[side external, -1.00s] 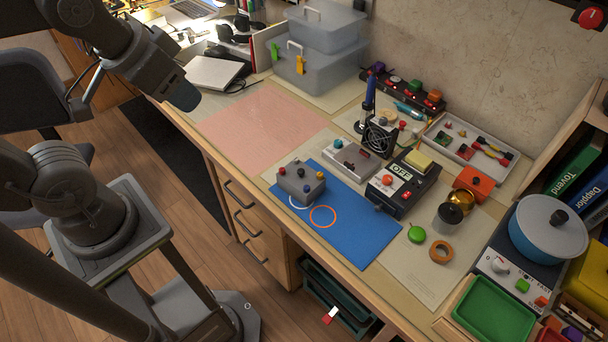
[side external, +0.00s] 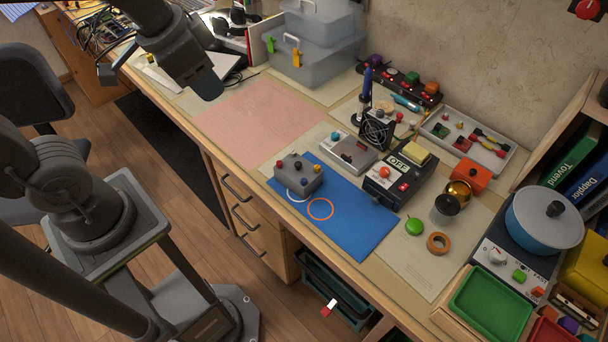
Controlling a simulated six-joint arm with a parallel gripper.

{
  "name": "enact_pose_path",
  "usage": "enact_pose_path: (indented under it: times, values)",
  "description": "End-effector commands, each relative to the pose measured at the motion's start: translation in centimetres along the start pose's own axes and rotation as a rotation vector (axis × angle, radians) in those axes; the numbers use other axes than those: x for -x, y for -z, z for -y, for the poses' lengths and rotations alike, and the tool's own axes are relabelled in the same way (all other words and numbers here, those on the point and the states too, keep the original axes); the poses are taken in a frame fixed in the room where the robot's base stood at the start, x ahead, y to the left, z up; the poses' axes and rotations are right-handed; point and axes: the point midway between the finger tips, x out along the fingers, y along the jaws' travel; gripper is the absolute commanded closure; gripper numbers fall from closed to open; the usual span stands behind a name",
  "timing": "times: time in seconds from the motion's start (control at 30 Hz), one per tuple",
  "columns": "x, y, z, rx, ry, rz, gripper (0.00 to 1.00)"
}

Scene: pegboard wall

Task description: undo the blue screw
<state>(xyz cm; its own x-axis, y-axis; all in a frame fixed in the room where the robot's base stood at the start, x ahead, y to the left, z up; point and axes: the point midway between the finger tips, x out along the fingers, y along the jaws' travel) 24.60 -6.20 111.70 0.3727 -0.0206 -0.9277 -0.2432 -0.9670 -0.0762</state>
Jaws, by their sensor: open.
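A small grey block (side external: 297,174) sits on the blue mat, with coloured screw-like heads on it: a red one (side external: 280,163) at the left, a yellow one (side external: 316,168) at the right and the blue screw (side external: 304,187) on its near side. The blue head is small, and I cannot tell how far in it sits. My gripper (side external: 208,90) hangs in the air at the upper left, above the far-left part of the bench, well apart from the block. It is open and looks empty; its fingers are dark and hard to make out separately.
The blue mat (side external: 355,226) has an orange ring (side external: 320,209) printed near the block. A pink mat (side external: 255,118) lies clear to its left. A grey box (side external: 352,154), a black OFF unit (side external: 392,180) and a fan (side external: 376,130) stand behind and right of the block.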

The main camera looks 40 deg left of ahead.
Motion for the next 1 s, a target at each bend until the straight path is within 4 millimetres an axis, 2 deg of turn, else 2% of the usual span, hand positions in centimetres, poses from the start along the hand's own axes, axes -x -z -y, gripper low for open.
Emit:
enact_pose_path:
  times: [0.03, 0.2, 0.43, 0.6, 0.8, 1.0]
  values:
    - [-1.2, 1.3, -0.3, -0.079, -0.017, 0.041, 0.59]
    - [-5.4, 4.8, -1.5, -0.346, -0.074, 0.138, 0.59]
    - [-12.7, 7.8, -4.0, -0.687, -0.170, 0.251, 0.59]
    - [-16.7, 8.4, -5.5, -0.849, -0.224, 0.297, 0.59]
    - [-18.5, 8.4, -6.1, -0.912, -0.246, 0.313, 0.59]
    - [-20.9, 7.4, -6.3, -0.911, -0.248, 0.316, 0.59]
